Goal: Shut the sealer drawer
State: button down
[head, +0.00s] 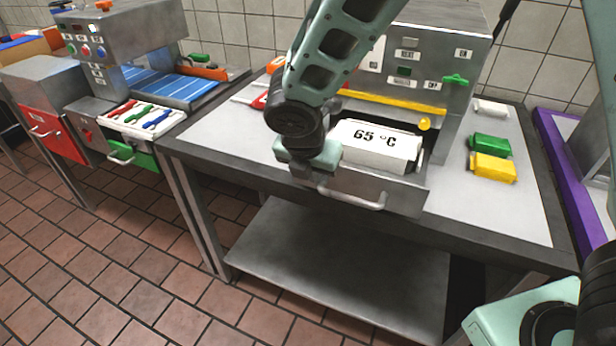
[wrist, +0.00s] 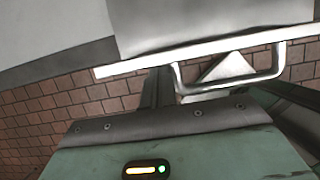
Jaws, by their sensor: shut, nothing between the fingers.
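The sealer drawer (head: 408,200) is pulled out from the grey sealer (head: 445,50), and its front overhangs the table's front edge. A white block marked 65 °C (head: 380,147) sits in it. The drawer's pale bar handle (head: 352,200) is on the front; the handle also shows in the wrist view (wrist: 232,90). My gripper (head: 308,178) is at the left part of the drawer front, beside the handle and not around it. In the wrist view its fingers (wrist: 158,88) are together, empty, close to the drawer's front edge. I cannot tell whether they touch it.
Green (head: 490,145) and yellow (head: 493,168) packets lie on the table at right. A yellow bar (head: 395,102) crosses the sealer's front above the drawer. Another machine with a red drawer (head: 52,135) stands at left. The tiled floor (head: 120,260) in front is clear.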

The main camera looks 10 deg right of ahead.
aim_at(337, 137)
jog(key=w+d+p, duration=0.1)
jog(key=w+d, duration=0.1)
jog(key=w, duration=0.1)
jog(key=w+d+p, duration=0.2)
jog(key=w+d, duration=0.1)
jog(key=w, duration=0.1)
jog(key=w+d+p, duration=0.2)
jog(key=w, duration=0.1)
jog(key=shift+w+d+r, duration=0.1)
jog(key=shift+w+d, duration=0.1)
jog(key=shift+d, duration=0.15)
jog(key=shift+w+d+p, duration=0.25)
jog(key=shift+w+p, duration=0.1)
jog(key=shift+w, duration=0.1)
